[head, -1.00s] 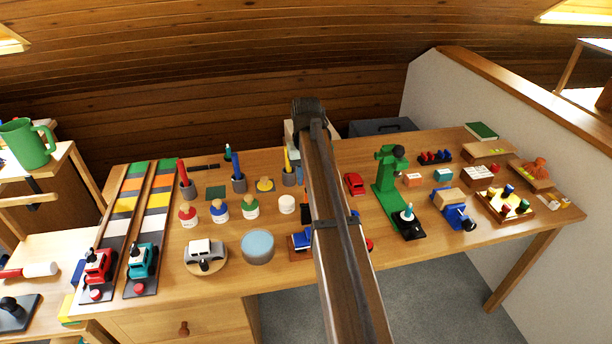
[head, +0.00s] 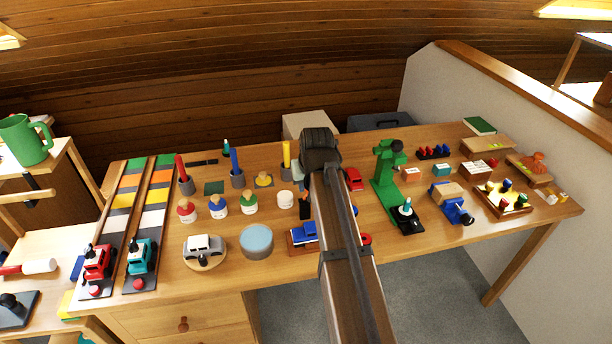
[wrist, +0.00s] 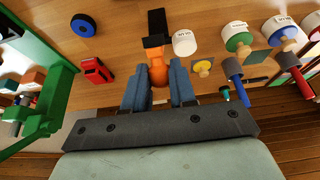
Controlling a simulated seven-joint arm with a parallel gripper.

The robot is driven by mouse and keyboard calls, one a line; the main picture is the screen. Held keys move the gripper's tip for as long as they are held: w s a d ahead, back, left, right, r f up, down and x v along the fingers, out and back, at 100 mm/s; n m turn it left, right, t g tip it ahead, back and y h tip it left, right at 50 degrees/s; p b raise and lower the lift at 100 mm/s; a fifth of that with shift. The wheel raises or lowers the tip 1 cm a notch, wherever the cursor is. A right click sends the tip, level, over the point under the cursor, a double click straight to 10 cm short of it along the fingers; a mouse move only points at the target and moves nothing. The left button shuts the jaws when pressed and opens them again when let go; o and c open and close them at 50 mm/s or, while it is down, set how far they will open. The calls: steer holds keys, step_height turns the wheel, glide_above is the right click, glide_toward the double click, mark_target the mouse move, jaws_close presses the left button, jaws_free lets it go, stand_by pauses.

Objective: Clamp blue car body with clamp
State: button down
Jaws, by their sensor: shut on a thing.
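The blue car body (head: 304,232) sits on a wooden base at the front middle of the table, just left of my arm in the head view. I cannot make it out in the wrist view. The clamp, orange with a black end (wrist: 156,22), is in the middle of the wrist view. Its black part (head: 305,207) shows beside my arm in the head view. My gripper (wrist: 160,76) is shut on the clamp's orange part, with a finger on each side. The head view hides my fingers behind the arm. I cannot tell whether the clamp touches the table.
A white jar (head: 286,200) stands close to the clamp. A red car (head: 354,179) and a tall green press (head: 385,174) stand right of my arm. A round blue-topped tin (head: 257,240) is left of the blue car body. Pencils stand in holders behind.

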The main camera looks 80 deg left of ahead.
steer(key=d+f+y, duration=0.1)
steer(key=d+y, duration=0.2)
steer(key=shift+d+f, duration=0.1)
steer(key=shift+f, duration=0.3)
steer(key=shift+d+f, duration=0.45)
steer(key=shift+f, duration=0.05)
steer(key=c, duration=0.9)
jaws_free()
steer(key=shift+r, duration=0.1)
steer(key=v, duration=1.3)
steer(key=shift+d, duration=0.3)
steer(key=shift+r, duration=0.15)
